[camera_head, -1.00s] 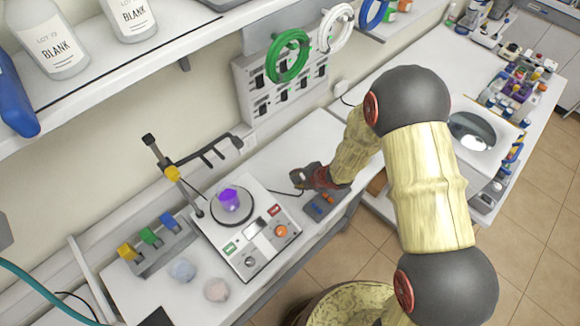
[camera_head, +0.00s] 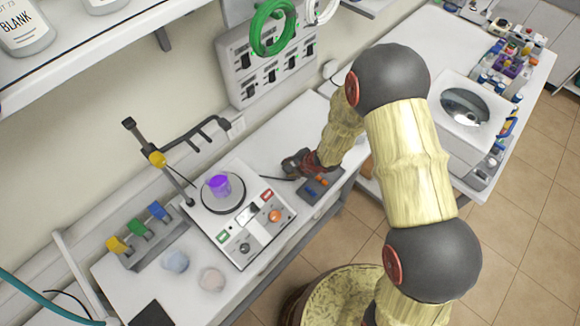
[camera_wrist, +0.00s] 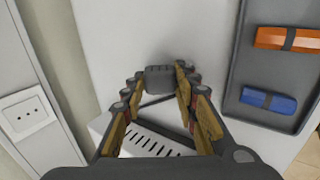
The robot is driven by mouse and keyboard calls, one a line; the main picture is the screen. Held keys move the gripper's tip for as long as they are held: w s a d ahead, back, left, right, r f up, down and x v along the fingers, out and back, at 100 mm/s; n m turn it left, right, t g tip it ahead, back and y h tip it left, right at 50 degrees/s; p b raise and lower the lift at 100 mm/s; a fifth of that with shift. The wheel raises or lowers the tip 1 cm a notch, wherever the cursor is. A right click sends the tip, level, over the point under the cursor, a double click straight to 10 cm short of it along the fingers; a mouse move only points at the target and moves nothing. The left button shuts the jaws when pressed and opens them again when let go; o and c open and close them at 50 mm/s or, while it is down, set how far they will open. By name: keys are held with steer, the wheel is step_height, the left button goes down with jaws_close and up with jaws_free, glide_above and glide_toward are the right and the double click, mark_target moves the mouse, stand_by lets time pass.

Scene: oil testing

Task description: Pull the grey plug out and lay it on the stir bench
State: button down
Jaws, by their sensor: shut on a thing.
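The grey plug (camera_wrist: 160,78) is a dark grey block between the fingertips of my gripper (camera_wrist: 160,82) in the wrist view. My gripper is shut on it, with a finger on each side, over a pale bench surface. In the head view my gripper (camera_head: 297,164) is low over the stir bench (camera_head: 262,158), just right of the stirrer. The plug is too small to make out there. A dark cable (camera_head: 276,178) runs left from the gripper towards the stirrer (camera_head: 243,220). Whether the plug touches the surface I cannot tell.
A dark tray (camera_wrist: 240,75) with orange and blue pieces lies right of my gripper. A wall socket (camera_wrist: 28,113) is at the left. The stirrer holds a purple beaker (camera_head: 218,186). A rack (camera_head: 145,250) with coloured pieces stands left. Some bare bench lies behind the gripper.

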steer(key=shift+f, duration=0.3)
steer(key=c, duration=1.3)
jaws_free()
steer(key=v, duration=1.2)
